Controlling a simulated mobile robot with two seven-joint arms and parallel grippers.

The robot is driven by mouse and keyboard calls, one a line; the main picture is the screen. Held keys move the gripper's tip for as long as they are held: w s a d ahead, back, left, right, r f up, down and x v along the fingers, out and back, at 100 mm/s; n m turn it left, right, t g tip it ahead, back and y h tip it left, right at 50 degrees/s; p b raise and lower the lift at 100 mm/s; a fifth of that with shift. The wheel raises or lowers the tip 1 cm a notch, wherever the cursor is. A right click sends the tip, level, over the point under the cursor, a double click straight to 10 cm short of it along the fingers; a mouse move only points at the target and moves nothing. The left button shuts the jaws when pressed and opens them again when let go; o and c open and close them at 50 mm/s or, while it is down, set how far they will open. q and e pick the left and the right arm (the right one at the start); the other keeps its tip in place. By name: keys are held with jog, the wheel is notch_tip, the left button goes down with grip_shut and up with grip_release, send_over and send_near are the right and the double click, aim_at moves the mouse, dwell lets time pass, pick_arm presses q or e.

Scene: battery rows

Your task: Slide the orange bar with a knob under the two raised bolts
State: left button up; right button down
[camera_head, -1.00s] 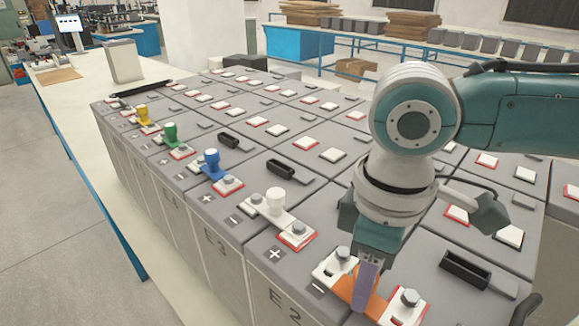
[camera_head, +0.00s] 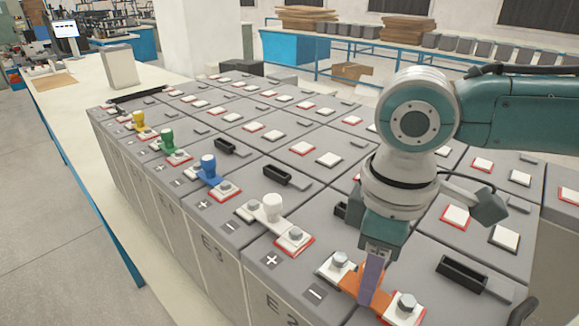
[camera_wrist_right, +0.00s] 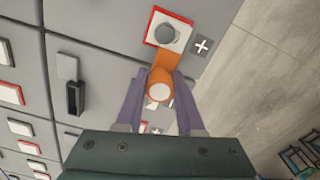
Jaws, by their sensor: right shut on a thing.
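The orange bar (camera_head: 352,282) lies between two raised bolts, the left bolt (camera_head: 340,260) and the right bolt (camera_head: 406,302). In the right wrist view, the round top of the orange knob (camera_wrist_right: 159,91) sits between the purple fingers, and the bar reaches up to the bolt (camera_wrist_right: 168,36) on a white pad with a red border. My right gripper (camera_head: 371,285) points down and is shut on the knob. The fingers hide much of the bar, so I cannot tell whether its ends are under the bolt heads. My left gripper is not in view.
White (camera_head: 272,208), blue (camera_head: 208,168), green (camera_head: 167,140) and yellow (camera_head: 138,121) knobbed bars stand along the front row of batteries. Black open holders (camera_head: 278,174) sit on the grey battery tops. The front edge drops off nearby.

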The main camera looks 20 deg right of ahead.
jog(key=shift+w+d, duration=0.3)
jog(key=shift+d, duration=0.4)
dwell(0.4)
jog(key=shift+f, duration=0.1)
dwell(0.7)
jog(key=shift+c, duration=2.2)
grip_release()
